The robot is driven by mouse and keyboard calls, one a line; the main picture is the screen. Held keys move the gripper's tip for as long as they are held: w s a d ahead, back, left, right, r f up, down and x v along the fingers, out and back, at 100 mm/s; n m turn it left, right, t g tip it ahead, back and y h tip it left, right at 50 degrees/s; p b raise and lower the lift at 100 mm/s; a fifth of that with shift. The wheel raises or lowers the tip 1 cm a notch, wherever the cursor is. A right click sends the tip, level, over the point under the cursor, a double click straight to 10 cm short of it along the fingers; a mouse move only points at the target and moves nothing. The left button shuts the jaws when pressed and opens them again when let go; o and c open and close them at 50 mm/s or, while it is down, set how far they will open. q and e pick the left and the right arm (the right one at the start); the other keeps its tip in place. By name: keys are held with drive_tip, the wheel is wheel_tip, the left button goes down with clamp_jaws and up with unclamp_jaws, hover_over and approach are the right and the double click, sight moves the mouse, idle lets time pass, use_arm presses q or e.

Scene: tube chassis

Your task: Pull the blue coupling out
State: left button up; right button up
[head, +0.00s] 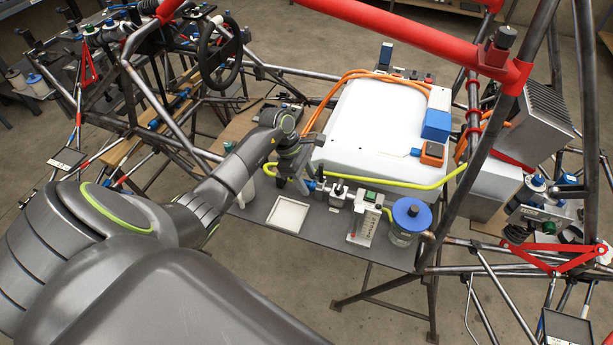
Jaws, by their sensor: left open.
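The blue coupling (311,186) is small and sits at the near left edge of the white box, by a grey fitting (336,194) on the dark shelf. My left gripper (292,183) points down just left of the coupling, with its fingers apart. One finger comes very close to the coupling; I cannot tell whether they touch. The fingers partly hide the coupling's left side. My right gripper is not in view.
A yellow hose (400,184) runs along the white box (370,125). A white tray (288,215), a gauge block (364,222) and a blue-lidded jar (410,220) stand on the shelf (325,225). Dark frame tubes and a red bar (420,42) surround the area.

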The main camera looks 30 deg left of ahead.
use_arm(q)
clamp_jaws()
drive_tip(key=shift+a+f+b, duration=0.15)
drive_tip(key=shift+a+b, duration=0.25)
drive_tip(key=shift+a, duration=0.05)
drive_tip(key=shift+s+a+b, duration=0.25)
drive_tip(key=shift+a+b, duration=0.55)
drive_tip(key=shift+a, duration=0.1)
drive_tip(key=shift+s+a, duration=0.1)
drive_tip(key=shift+a, duration=0.2)
drive_tip(key=shift+r, duration=0.2)
drive_tip(key=shift+c, duration=1.4)
unclamp_jaws()
drive_tip(key=shift+o, duration=1.4)
drive_tip(key=shift+a, duration=0.1)
drive_tip(key=shift+s, duration=0.1)
